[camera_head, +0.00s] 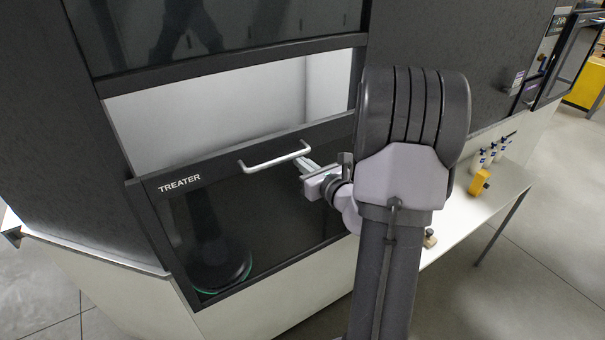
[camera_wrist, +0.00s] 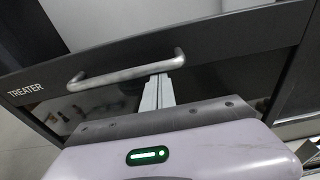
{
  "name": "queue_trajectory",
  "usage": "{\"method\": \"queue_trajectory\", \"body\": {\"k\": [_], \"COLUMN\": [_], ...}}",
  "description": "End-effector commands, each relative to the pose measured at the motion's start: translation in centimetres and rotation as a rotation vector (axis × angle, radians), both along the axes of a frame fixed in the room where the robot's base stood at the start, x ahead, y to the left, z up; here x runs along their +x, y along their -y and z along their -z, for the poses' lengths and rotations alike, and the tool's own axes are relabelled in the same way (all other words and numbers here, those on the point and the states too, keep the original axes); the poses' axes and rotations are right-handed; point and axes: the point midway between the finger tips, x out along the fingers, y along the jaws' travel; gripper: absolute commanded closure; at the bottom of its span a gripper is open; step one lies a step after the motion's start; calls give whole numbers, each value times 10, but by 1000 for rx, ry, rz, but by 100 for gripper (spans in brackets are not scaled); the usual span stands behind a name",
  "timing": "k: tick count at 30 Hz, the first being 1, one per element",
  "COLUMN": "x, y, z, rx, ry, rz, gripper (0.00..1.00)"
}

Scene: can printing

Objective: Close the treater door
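The treater door (camera_head: 219,195) is a dark framed panel lettered "TREATER", with a dark window that reflects my body. A wide gap showing a pale interior (camera_head: 225,105) lies above it, so the door is not shut. Its silver bar handle (camera_head: 270,160) runs along the upper frame; it also shows in the wrist view (camera_wrist: 118,76). My gripper (camera_head: 306,165) is at the handle's right part. In the wrist view its fingers (camera_wrist: 160,92) are close together and reach up to the bar; nothing shows between them. I cannot tell whether they touch the bar.
A dark glossy panel (camera_head: 215,35) is above the opening. A white side table (camera_head: 462,215) at right holds several small bottles (camera_head: 487,157) and a yellow object (camera_head: 479,182). Another framed opening (camera_head: 570,55) is at far right. Grey floor (camera_head: 540,265) is free at lower right.

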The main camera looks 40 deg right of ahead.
Motion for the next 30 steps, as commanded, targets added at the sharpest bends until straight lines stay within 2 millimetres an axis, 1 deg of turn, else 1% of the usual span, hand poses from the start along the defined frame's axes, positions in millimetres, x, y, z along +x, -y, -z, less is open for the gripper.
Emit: {"method": "queue_trajectory", "body": {"k": [1, 3, 9, 12, 15, 18, 21, 25, 30], "x": [0, 0, 1, 1, 0, 0, 0, 0, 0], "y": [0, 0, 0, 0, 0, 0, 0, 0, 0], "z": [-31, -56, -119, -146, -168, -184, -196, -206, -211], "rx": [-5, -5, -4, -4, -4, -2, -4, -1, -2], "ry": [3, 4, 4, 4, 3, 4, 2, 2, 3], "rz": [-1, -1, 0, 0, 0, 0, 0, 0, 0], "gripper": [100, 100, 100, 100, 100, 100, 100, 100, 100]}}
